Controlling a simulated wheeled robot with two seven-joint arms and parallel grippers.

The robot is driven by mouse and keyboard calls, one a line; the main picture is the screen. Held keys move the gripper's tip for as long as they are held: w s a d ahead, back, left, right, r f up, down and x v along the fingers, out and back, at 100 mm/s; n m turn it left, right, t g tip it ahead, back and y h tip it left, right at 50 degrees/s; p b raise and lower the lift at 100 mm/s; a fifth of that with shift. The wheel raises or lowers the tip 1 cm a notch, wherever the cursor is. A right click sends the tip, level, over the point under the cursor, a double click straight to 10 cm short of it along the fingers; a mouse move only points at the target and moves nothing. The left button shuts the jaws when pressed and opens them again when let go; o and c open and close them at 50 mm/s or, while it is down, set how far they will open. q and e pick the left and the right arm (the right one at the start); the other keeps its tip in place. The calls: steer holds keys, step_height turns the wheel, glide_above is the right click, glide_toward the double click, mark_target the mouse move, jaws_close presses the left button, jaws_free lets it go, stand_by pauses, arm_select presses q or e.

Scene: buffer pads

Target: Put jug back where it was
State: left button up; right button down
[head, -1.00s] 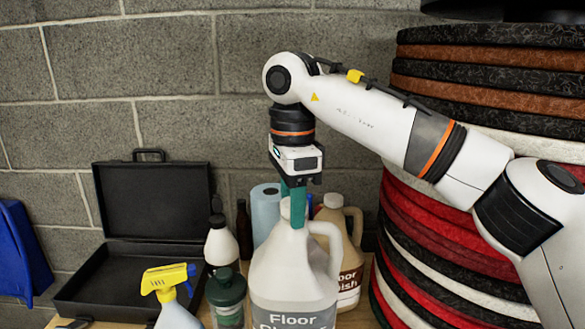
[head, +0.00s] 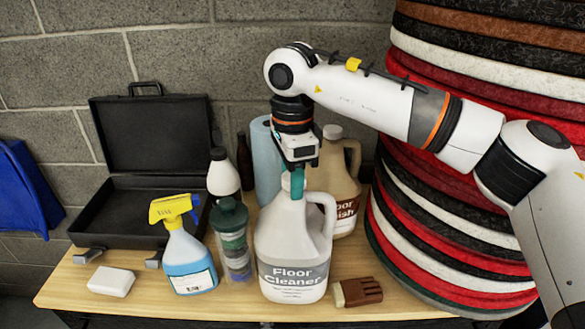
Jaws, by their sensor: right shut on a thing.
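The white jug (head: 290,235) with a grey "Floor Cleaner" label is upright at the front middle of the wooden table (head: 200,305). Its base appears to be on or very close to the table top. My right gripper (head: 292,186) points down from above and is shut on the jug's top; its teal fingers hide most of the cap. The jug's handle faces right. My left gripper is not in view.
A spray bottle (head: 186,255) and green-lidded container (head: 232,245) stand left of the jug. A brush (head: 358,292) lies close on its right. A tan jug (head: 343,190) and paper roll (head: 264,165) stand behind. A tall pad stack (head: 440,215) rises at right. An open black case (head: 135,215) is at left.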

steer(key=shift+a, duration=0.1)
steer(key=c, duration=0.9)
jaws_free()
steer(key=shift+s, duration=0.15)
step_height(320, 180, up, 12)
steer(key=shift+r+b, duration=0.1)
steer(key=shift+b, duration=0.9)
